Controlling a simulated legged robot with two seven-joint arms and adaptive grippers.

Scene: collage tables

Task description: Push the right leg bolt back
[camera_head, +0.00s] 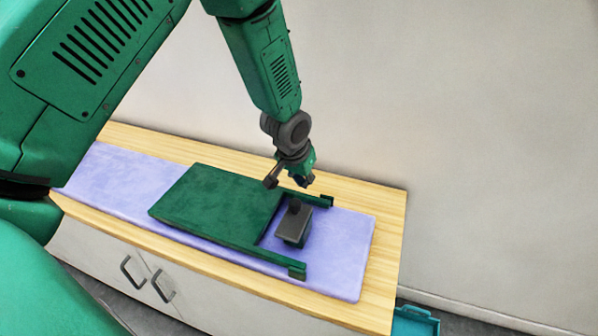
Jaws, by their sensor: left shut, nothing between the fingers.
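A dark green flat piece (215,205) lies on the counter, with two thin legs reaching out from its right side. The far leg ends in a small raised green end block (326,201). The near leg ends in a similar block (297,271). I cannot tell which is the right leg bolt. A dark grey block (291,228) with a round knob on top sits between the legs. My left gripper (291,182) is shut and empty, pointing down just above the far leg, left of its end block. I cannot tell whether it touches the leg. My right gripper is not in view.
A lilac mat (345,250) lies under the green piece on a wooden counter (385,240) against a pale wall. White cupboard doors with dark handles (133,272) are below. A teal bin (415,321) stands on the floor at the lower right. The mat's right end is clear.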

